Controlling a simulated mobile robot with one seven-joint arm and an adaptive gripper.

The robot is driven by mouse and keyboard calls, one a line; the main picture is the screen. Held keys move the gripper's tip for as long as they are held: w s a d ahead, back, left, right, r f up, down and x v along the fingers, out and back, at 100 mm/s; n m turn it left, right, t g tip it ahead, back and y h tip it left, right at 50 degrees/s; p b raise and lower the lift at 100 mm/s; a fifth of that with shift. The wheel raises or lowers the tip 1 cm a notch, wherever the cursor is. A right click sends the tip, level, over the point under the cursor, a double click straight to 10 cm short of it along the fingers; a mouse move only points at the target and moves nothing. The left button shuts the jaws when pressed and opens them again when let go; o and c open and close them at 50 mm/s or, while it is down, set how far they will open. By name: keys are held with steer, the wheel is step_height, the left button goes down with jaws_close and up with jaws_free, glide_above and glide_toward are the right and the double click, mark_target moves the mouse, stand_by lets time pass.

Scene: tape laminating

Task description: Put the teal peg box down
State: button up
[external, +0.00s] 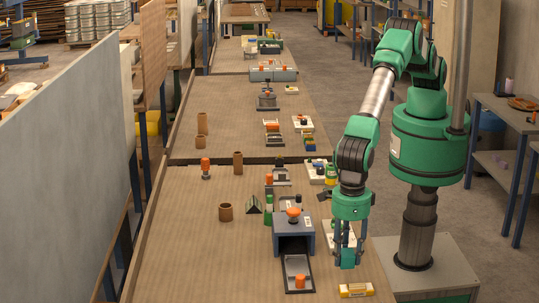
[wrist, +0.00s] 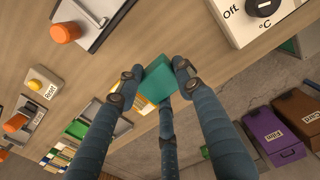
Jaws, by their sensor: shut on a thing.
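The teal peg box (external: 347,260) is a small plain block held at the tips of my gripper (external: 349,246), near the right edge of the bench. In the wrist view the teal peg box (wrist: 157,83) sits between the fingers of my gripper (wrist: 155,76), which are shut on it from several sides. Part of its sides is hidden by the fingertips. The wooden bench top (external: 205,270) lies below it. I cannot tell how large the gap between box and bench is.
A yellow box (external: 356,290) lies on the bench just in front. A grey-blue machine (external: 293,240) with a tray (external: 299,286) stands to the left. A white dial panel (wrist: 244,30) is close by. Purple (wrist: 275,138) and brown (wrist: 302,112) bins stand beyond the bench edge.

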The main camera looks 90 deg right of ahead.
mark_target(344, 267)
steer(key=shift+w+a, duration=0.35)
steer(key=shift+a, duration=0.25)
steer(key=shift+f, duration=0.15)
steer(key=shift+f, duration=1.65)
steer(key=shift+f, duration=0.15)
steer(key=o, duration=1.2)
steer(key=shift+o, duration=0.2)
step_height(344, 267, up, 12)
steer(key=shift+r, duration=0.15)
